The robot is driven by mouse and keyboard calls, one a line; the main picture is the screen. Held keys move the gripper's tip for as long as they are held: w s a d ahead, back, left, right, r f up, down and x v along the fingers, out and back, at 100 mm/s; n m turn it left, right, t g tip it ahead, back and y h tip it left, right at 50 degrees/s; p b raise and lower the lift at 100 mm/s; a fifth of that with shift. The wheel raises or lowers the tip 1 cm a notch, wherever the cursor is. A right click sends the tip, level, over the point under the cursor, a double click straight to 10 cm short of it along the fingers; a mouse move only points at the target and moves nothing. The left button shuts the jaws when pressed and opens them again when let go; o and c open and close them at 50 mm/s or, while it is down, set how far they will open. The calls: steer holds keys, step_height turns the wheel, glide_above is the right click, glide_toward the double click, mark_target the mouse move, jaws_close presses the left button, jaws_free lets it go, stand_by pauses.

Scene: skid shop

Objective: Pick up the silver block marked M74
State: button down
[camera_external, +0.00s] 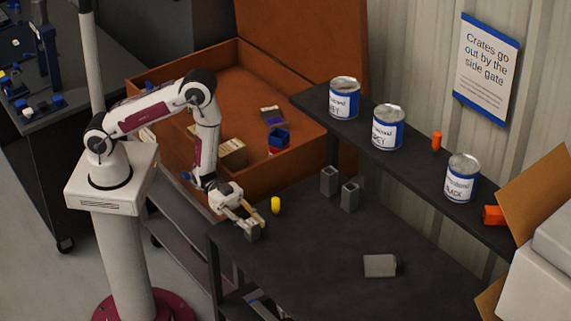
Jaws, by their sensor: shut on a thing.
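My gripper (248,222) is at the left end of the dark table (310,265), shut on a small grey block (253,232). I cannot read any marking on this block, and cannot tell whether it touches the table. Two grey blocks (328,180) and (350,196) stand upright at the back of the table, with dark recesses in their tops. Another silver-grey block (379,266) lies on its side at the front right. No M74 marking is legible on any of them.
A yellow cylinder (275,205) stands just right of my gripper. A raised shelf (420,158) at the back holds labelled cans (387,128) and an orange cylinder (436,141). A large open orange crate (200,85) is behind. A cardboard box (540,200) is at right. The table's middle is clear.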

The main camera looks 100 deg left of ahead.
mark_target(252, 222)
steer(key=shift+r, duration=0.25)
steer(key=shift+r, duration=4.8)
